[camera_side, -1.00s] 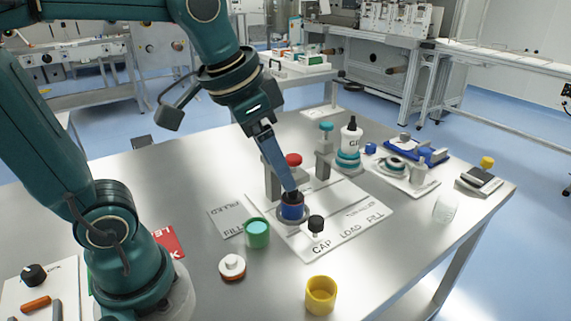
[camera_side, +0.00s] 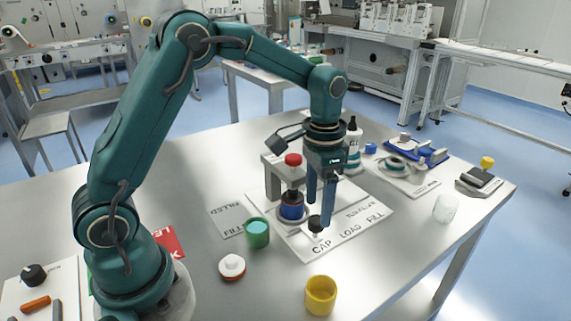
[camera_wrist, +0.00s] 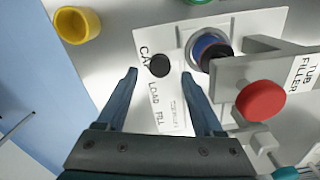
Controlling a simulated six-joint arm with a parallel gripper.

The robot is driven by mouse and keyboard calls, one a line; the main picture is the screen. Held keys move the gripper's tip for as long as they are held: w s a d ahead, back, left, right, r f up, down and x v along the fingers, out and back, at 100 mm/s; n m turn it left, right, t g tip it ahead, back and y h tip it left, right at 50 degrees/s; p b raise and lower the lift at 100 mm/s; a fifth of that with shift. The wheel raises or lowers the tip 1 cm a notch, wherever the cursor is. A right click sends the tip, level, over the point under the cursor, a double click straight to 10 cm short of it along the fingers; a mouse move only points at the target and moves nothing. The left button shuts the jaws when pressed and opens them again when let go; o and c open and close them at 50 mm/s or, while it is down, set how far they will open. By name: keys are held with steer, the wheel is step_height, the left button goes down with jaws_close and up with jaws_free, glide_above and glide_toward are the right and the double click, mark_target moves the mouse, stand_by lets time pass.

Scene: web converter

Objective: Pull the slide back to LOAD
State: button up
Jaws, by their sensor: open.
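The slide's black knob (camera_side: 316,222) stands on a small light base near the CAP lettering of the white station plate (camera_side: 345,240). LOAD and FILL are printed further along the same edge. My gripper (camera_side: 319,214) points down with its fingers around or just above the knob. In the wrist view, the knob (camera_wrist: 160,65) shows between the open fingertips (camera_wrist: 160,73), apart from both. A blue jar with a black top (camera_side: 292,210) sits in a round holder left of my gripper; its holder (camera_wrist: 207,48) also shows in the wrist view.
A grey post with a red button (camera_side: 293,160) stands close behind the blue jar, marked TUB FILLER in the wrist view. A green cup (camera_side: 257,233), a white-and-orange disc (camera_side: 232,266) and a yellow cup (camera_side: 320,295) stand nearby.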

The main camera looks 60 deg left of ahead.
steer(key=shift+f, duration=1.45)
jaws_close()
stand_by(0.3)
